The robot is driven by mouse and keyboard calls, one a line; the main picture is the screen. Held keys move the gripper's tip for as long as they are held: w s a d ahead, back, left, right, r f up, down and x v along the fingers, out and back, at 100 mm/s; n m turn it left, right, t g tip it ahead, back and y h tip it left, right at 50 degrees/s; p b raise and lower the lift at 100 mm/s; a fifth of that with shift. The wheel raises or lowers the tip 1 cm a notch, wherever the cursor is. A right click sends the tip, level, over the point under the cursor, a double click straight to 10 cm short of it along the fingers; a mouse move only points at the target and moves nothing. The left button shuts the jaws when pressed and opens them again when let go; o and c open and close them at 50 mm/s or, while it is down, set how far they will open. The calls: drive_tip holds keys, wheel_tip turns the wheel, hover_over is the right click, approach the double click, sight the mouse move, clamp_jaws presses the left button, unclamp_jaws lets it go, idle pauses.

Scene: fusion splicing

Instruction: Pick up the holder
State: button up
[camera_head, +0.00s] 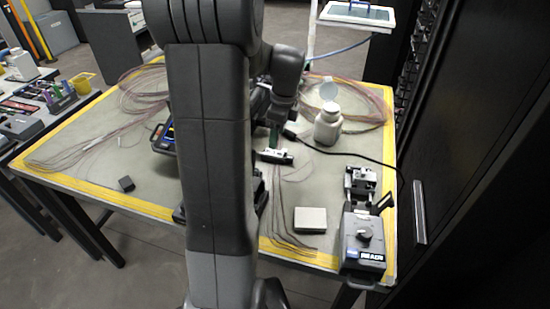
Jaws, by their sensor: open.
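My gripper (274,157) is at the end of my arm, above the middle of the grey table mat, with a green part just above its dark and white jaw end. The jaws are open, and I see nothing held between them. No piece stands out clearly as the holder. A metal clamp-like piece (360,182) is on the back end of a dark grey device (363,240) at the table's right, apart from my gripper. Thin fibres lie below my gripper. My arm hides the table's middle left.
A pale flat box (310,220) lies front right of the gripper. A white bottle (328,126) with its lid up stands behind right. A small dark block (126,183) lies at left. Fibre coils (145,90) and a black cable cross the table (140,207). A black cabinet borders the right.

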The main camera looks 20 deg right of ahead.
sight(274, 153)
drive_tip(key=f, duration=0.4)
drive_tip(key=f+b, duration=0.1)
drive_tip(key=f, duration=0.1)
drive_tip(key=shift+w+a+f, duration=0.25)
drive_tip(key=shift+a+f, duration=0.15)
drive_tip(key=c, duration=1.1)
wheel_tip(274, 153, up, 10)
drive_tip(key=shift+r+p, duration=0.1)
drive_tip(key=shift+p, duration=0.7)
